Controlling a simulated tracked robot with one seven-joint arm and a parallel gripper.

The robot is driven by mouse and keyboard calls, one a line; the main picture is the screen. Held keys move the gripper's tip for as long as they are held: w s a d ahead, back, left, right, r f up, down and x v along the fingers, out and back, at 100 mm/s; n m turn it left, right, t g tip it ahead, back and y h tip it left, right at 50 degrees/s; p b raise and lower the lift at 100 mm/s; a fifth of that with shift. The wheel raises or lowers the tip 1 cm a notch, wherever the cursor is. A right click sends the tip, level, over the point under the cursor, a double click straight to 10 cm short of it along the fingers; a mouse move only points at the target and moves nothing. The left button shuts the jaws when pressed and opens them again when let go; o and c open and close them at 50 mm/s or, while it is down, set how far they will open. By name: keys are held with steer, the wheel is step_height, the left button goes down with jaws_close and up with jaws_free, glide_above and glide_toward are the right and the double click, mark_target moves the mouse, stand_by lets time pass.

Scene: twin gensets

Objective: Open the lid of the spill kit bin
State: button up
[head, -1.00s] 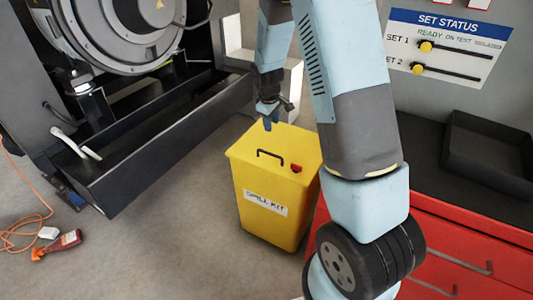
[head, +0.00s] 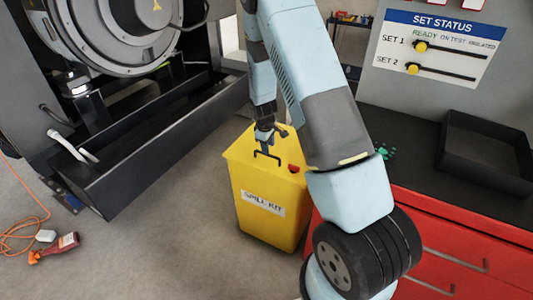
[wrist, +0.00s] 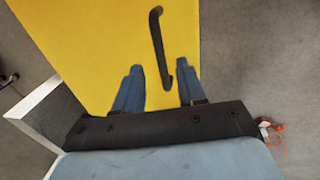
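The yellow spill kit bin (head: 268,200) stands on the floor in the middle of the head view, with a white SPILL KIT label on its front. Its lid (wrist: 75,40) is shut and fills the upper part of the wrist view. A black bar handle (wrist: 157,45) sits on the lid; it also shows in the head view (head: 266,155). A small red catch (head: 293,168) is at the lid's right front. My gripper (wrist: 160,80) is open, its two blue fingers on either side of the handle's near end. Contact with the handle cannot be told.
A dark genset frame (head: 165,140) stands left of the bin. A red cabinet (head: 440,240) with a black top and a black tray (head: 485,155) is at the right.

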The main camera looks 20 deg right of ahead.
steer(key=shift+w+d+f, duration=0.15)
steer(key=shift+d+f, duration=0.05)
steer(key=shift+f, duration=0.95)
steer(key=shift+w+d+f, duration=0.15)
steer(key=shift+f, duration=1)
jaws_close()
